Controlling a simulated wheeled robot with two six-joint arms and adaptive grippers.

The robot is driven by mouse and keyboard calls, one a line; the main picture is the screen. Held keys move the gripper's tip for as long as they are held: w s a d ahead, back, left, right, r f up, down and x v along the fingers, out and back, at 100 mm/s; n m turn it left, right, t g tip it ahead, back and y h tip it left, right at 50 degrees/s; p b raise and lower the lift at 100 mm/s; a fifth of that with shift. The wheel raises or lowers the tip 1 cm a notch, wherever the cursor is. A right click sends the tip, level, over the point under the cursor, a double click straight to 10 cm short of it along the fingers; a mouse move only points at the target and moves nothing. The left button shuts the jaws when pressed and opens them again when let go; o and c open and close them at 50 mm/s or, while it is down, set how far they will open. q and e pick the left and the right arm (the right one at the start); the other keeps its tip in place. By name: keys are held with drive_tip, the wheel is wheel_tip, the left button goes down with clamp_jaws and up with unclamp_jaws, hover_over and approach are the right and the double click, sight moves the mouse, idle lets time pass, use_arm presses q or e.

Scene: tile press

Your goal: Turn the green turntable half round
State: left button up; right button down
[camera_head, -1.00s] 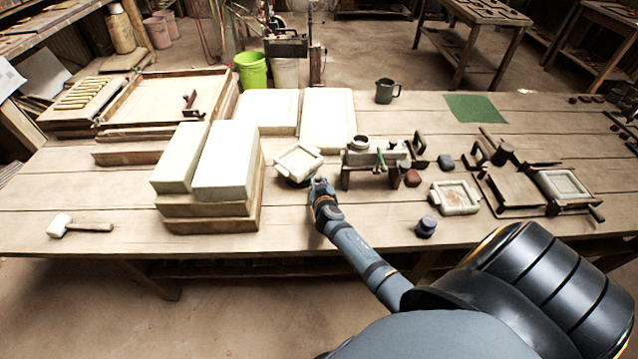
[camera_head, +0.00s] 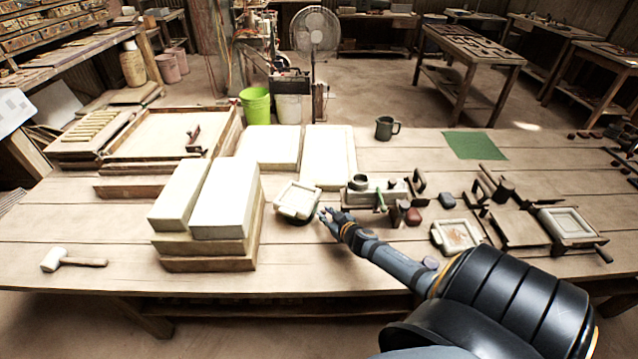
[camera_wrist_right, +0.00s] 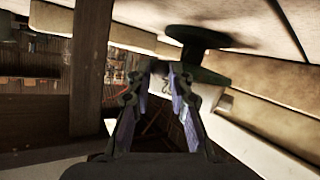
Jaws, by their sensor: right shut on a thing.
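The green turntable (camera_wrist_right: 215,74) shows in the right wrist view as a dark green round plate joined to a smaller disc. In the head view it is a dark rim (camera_head: 290,220) under a white square mould (camera_head: 298,200), which hides most of it. The mould's pale side (camera_wrist_right: 228,108) also shows in the wrist view. My right gripper (camera_head: 324,215) is at the right edge of the turntable. In the wrist view my right gripper (camera_wrist_right: 162,70) is shut at the plate's rim; the exact contact is hard to see. My left gripper is not in view.
Stacked white blocks (camera_head: 225,200) stand close left of the turntable. A mallet (camera_head: 70,260) lies far left. The table front is mostly clear.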

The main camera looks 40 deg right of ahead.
drive_tip(key=shift+d+f, duration=0.1)
drive_tip(key=shift+d, duration=0.2)
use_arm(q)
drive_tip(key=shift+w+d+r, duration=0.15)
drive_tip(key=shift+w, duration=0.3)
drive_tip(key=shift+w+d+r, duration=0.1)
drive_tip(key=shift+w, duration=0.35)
use_arm(e)
drive_tip(key=c, duration=1.5)
unclamp_jaws()
drive_tip(key=shift+a, duration=0.1)
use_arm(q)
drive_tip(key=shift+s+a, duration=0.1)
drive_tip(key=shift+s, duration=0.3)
use_arm(e)
drive_tip(key=v, duration=1.2)
drive_tip(key=shift+d, duration=0.25)
